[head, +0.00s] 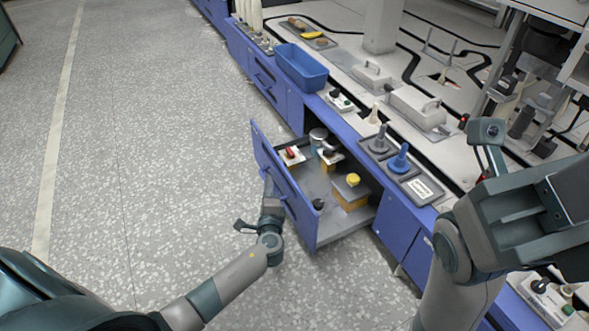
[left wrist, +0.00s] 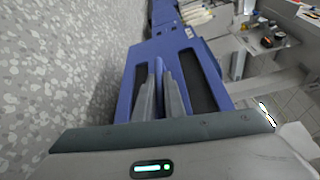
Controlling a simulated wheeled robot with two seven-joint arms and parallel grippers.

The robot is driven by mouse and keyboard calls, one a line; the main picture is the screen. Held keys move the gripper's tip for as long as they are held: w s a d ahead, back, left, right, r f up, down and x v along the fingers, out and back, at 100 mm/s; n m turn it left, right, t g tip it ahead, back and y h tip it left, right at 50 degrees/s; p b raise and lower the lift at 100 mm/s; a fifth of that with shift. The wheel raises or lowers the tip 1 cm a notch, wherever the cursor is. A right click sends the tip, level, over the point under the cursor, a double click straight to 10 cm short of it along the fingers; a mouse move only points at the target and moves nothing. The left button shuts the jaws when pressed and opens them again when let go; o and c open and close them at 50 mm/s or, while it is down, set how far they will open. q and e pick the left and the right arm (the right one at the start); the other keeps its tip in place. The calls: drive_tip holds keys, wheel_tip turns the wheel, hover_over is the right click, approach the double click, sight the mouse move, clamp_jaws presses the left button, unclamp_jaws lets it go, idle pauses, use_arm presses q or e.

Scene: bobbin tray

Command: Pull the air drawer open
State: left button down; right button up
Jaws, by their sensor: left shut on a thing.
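The blue-fronted drawer (head: 284,188) stands pulled out from the blue bench in the head view, with its grey inside showing. My left gripper (head: 267,187) is at the outer face of the drawer front. In the left wrist view its two grey fingers (left wrist: 164,92) are close together on the blue handle (left wrist: 158,74), against the blue drawer front (left wrist: 205,62). The fingertips are partly hidden in the head view. My right arm is at the right of the head view, over the bench; its fingers cannot be made out.
The drawer holds a yellow-topped block (head: 350,192), a red-topped item (head: 291,153) and a grey can (head: 317,137). A blue bin (head: 301,68) and a dark tray with a blue bobbin (head: 399,160) stand on the bench top. The floor left of the drawer is clear.

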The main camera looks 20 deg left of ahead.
use_arm(q)
drive_tip(key=s+a, duration=0.5)
drive_tip(key=s, duration=0.1)
drive_tip(key=shift+s+p, duration=0.2)
drive_tip(key=shift+p, duration=0.2)
drive_tip(key=c, duration=1.8)
unclamp_jaws()
drive_tip(key=shift+c, duration=0.2)
